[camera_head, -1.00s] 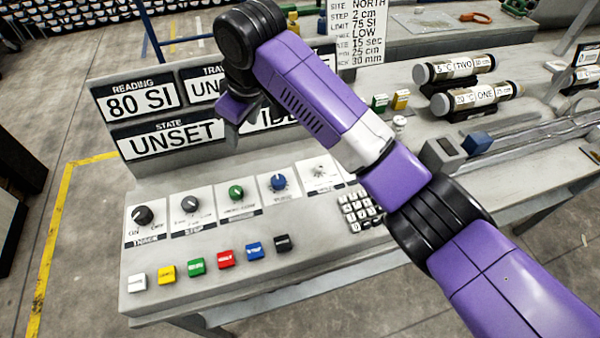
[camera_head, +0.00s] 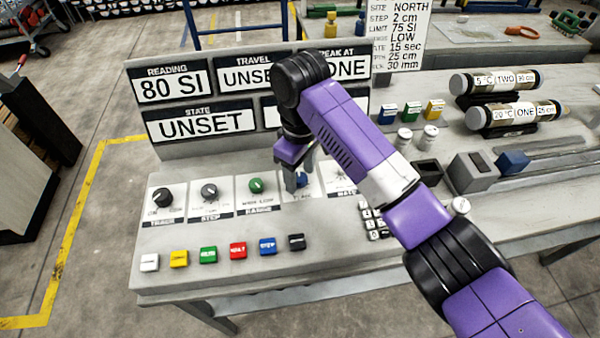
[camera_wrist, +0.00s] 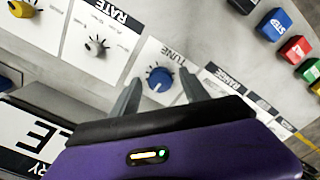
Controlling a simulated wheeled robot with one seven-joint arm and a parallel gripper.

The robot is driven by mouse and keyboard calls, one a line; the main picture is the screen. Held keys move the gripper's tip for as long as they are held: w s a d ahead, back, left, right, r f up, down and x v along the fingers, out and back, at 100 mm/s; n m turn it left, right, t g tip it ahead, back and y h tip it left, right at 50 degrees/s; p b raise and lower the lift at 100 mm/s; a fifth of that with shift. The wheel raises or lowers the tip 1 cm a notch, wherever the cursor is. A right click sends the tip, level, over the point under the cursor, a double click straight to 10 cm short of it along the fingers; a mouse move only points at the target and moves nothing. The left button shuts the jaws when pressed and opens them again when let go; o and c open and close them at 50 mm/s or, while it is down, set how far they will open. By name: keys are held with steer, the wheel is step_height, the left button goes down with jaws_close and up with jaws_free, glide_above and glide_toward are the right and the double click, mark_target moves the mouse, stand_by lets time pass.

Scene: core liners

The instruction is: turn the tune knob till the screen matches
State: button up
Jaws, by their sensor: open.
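The tune knob (camera_wrist: 159,79) is blue and sits on a white plate labelled TUNE in the wrist view. In the head view the blue knob (camera_head: 302,180) is partly hidden by my gripper (camera_head: 299,178). In the wrist view my gripper (camera_wrist: 158,92) is open, with one finger on each side of the knob; I cannot tell whether they touch it. The screen panel has a READING display (camera_head: 173,87) showing 80 SI and a STATE display (camera_head: 200,124) showing UNSET. The TRAVEL display and another display are partly hidden by my arm.
The track (camera_head: 162,197), step (camera_head: 209,190) and green range (camera_head: 256,186) knobs stand left of the tune knob. Several coloured buttons line the front. A white sign (camera_head: 401,35) reads LIMIT 75 SI. Labelled cylinders (camera_head: 502,115) lie at the right.

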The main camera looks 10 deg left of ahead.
steer(key=shift+f, duration=0.2)
jaws_close()
steer(key=shift+r, duration=0.1)
steer(key=shift+a+p, duration=0.1)
steer(key=shift+p, duration=0.35)
